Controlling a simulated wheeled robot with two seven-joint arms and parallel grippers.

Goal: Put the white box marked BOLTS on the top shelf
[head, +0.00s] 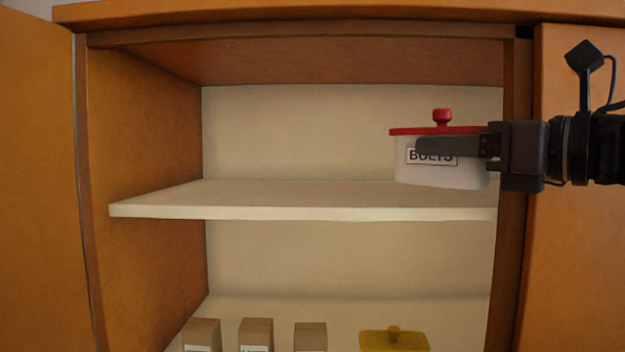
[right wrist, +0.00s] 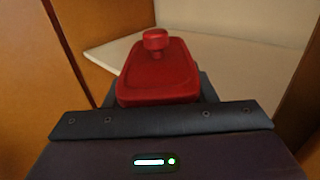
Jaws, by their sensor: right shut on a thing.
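The white box marked BOLTS (head: 440,175) has a red lid with a round red knob. My right gripper (head: 452,147) comes in from the right and is shut on the box, with one finger across its labelled front. In the head view the box shows upright, in front of the right part of the top shelf (head: 300,200). I cannot tell whether its base touches the shelf. In the right wrist view the red lid (right wrist: 160,78) fills the middle, with the pale shelf (right wrist: 215,65) beyond it. My left gripper is not in view.
The top shelf is bare to the left of the box. The wooden cabinet's right post (head: 511,255) is close to my right gripper. On the level below stand several brown boxes (head: 256,335) and a yellow lidded container (head: 394,341). A cabinet door (head: 35,200) is at the left.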

